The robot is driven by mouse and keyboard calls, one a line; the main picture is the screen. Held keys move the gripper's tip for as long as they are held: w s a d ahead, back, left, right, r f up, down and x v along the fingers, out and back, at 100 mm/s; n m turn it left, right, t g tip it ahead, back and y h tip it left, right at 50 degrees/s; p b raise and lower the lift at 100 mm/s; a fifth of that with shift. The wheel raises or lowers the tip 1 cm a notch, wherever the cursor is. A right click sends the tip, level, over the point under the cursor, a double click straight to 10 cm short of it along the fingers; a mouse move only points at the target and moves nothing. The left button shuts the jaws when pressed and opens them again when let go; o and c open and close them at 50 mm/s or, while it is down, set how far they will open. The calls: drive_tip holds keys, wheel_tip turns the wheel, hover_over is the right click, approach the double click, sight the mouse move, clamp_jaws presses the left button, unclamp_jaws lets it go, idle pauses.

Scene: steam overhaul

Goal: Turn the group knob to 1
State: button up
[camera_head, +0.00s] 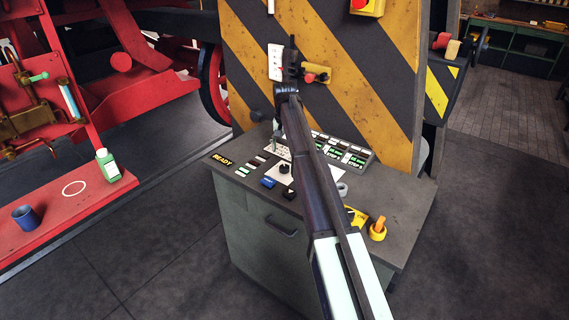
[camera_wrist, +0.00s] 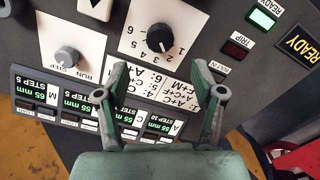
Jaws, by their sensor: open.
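The group knob (camera_wrist: 158,38) is a round black knob on a white plate marked 1 to 6 in the wrist view, where the numbers appear upside down. In the head view a black knob (camera_head: 284,169) shows on the desk's sloping top. My gripper (camera_wrist: 160,70) is open, its two fingers apart and empty over the plate's edge beside the knob, not around it. In the head view my gripper (camera_head: 278,139) is above the desk near the display row, partly hidden by my arm.
A RUN/STEP-type knob (camera_wrist: 66,60) sits beside the group plate. A row of green displays (camera_wrist: 95,115) lies under the fingers. TRIP and READY lamps (camera_wrist: 262,18) are to the right. A striped panel (camera_head: 330,70) rises behind the desk; an orange knob (camera_head: 378,229) stands at its front right.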

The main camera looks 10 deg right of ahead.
sight(284, 167)
wheel_tip(284, 167, down, 9)
drive_tip(key=shift+p, duration=1.05)
drive_tip(key=c, duration=1.1)
